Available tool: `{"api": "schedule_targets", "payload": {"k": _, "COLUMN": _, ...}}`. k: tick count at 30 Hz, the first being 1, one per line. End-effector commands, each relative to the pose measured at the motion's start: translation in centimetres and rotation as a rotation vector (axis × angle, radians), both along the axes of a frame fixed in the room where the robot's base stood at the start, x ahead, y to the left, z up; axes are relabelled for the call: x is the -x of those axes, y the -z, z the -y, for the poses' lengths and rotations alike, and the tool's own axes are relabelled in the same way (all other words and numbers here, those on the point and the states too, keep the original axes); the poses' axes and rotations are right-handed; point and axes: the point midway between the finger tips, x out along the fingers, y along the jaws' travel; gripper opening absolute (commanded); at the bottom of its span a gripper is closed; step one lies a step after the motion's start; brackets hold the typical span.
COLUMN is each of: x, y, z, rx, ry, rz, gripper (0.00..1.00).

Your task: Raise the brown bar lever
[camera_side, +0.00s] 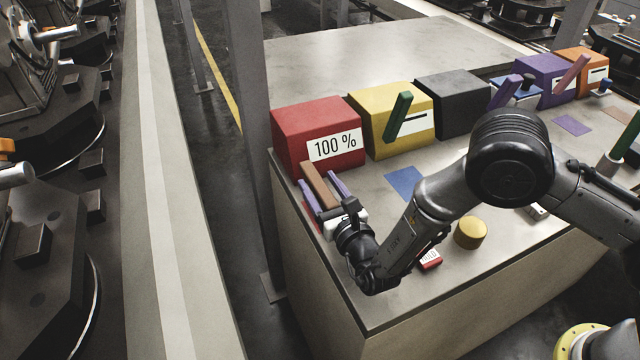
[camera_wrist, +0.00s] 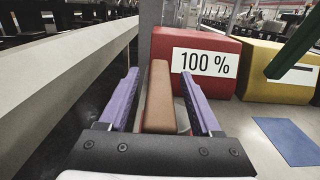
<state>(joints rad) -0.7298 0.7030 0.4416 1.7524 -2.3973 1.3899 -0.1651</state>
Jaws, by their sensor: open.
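The brown bar lever (camera_side: 319,185) sticks out from the front left of the red box (camera_side: 310,130), which bears a white "100 %" label. My gripper (camera_side: 325,188) has purple fingers, one on each side of the lever. In the wrist view the lever (camera_wrist: 158,98) stands between the two open fingers of my gripper (camera_wrist: 161,100), with a visible gap to the right finger. The left finger is close beside the lever; I cannot tell if it touches. The lever's lower end is hidden behind the gripper body.
A yellow box (camera_side: 375,112) with a green lever (camera_side: 398,117), a black box (camera_side: 453,100), a purple box (camera_side: 545,75) and an orange box (camera_side: 582,65) stand along the table. A blue flat square (camera_side: 404,182) and a yellow cylinder (camera_side: 471,233) are to the right. The table's left edge is close.

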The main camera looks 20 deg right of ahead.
Motion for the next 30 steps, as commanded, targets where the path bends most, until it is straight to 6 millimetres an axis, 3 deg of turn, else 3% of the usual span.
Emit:
{"api": "schedule_targets", "payload": {"k": 10, "x": -0.33, "y": 0.03, "z": 0.04, "rx": 0.000, "ry": 0.000, "rz": -0.001, "gripper": 0.63}}
{"api": "schedule_targets", "payload": {"k": 21, "x": -0.30, "y": 0.02, "z": 0.03, "rx": 0.000, "ry": 0.000, "rz": -0.001, "gripper": 0.00}}
{"api": "schedule_targets", "payload": {"k": 30, "x": -0.29, "y": 0.02, "z": 0.03, "rx": 0.000, "ry": 0.001, "rz": 0.000, "gripper": 0.00}}
